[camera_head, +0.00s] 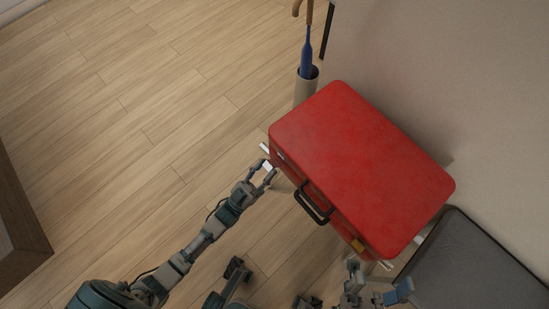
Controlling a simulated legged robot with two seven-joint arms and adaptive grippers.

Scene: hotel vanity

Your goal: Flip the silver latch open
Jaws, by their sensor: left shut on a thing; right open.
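The red suitcase (365,160) lies flat, with a black handle (313,203) on its front side. The silver latch (281,156) is a small bright piece near the left end of that side. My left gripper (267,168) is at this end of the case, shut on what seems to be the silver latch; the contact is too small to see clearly. A gold-coloured latch (358,246) is near the right end of the same side. My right gripper (378,285) is open, low in the picture below the gold latch, apart from the case.
Pale rack ends (264,148) show beside the case. A holder (305,87) with a blue umbrella (307,55) stands behind it at the wall. A dark grey flat-topped item (470,265) is at the lower right. The wooden floor (130,110) at left is clear.

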